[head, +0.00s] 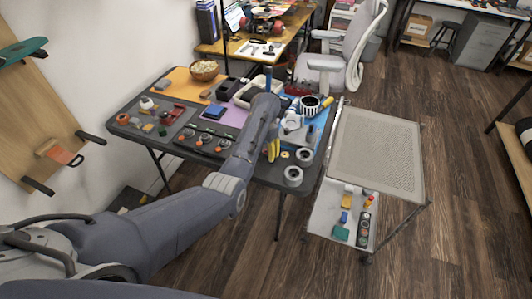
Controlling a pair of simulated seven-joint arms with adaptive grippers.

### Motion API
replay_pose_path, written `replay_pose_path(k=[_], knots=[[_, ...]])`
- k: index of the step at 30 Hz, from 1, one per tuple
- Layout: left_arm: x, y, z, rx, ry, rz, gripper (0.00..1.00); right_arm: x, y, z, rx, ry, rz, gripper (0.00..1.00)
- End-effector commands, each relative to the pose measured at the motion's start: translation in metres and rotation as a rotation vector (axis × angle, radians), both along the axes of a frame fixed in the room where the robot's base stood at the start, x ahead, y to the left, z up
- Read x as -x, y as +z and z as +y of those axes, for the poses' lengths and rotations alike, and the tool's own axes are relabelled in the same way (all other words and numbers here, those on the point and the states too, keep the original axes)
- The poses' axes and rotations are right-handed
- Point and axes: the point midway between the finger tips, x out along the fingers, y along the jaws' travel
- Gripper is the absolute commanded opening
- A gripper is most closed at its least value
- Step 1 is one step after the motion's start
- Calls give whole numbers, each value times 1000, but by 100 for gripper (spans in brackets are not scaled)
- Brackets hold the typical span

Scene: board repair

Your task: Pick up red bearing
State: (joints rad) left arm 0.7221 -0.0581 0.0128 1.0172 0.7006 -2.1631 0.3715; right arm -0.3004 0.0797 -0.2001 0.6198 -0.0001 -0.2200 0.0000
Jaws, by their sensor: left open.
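I cannot pick out the red bearing for certain; at this size the small parts blur. Small red parts sit on a dark strip (204,149) at the table's front edge, and a round orange-red part (122,118) lies at its left end. My left arm reaches over the work table. My right gripper is not in view.
A striped cup (310,106) and a bowl (204,70) stand farther back. A cart with a bare mesh top (378,150) is right of the table, with several small parts on its lower shelf (330,212).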

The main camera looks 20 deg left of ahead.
Motion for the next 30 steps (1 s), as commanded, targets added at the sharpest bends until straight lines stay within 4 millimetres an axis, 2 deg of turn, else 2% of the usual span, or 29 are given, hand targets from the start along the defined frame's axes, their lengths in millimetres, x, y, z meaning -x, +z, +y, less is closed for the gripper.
replay_pose_path(k=[9, 23, 30], knots=[[0, -2, 0, 0, 1, -1, 55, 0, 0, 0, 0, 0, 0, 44], [0, -2, 0, 0, 1, -1, 1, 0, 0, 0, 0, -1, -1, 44], [0, -2, 0, 0, 1, -1, 0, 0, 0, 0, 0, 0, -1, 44]])
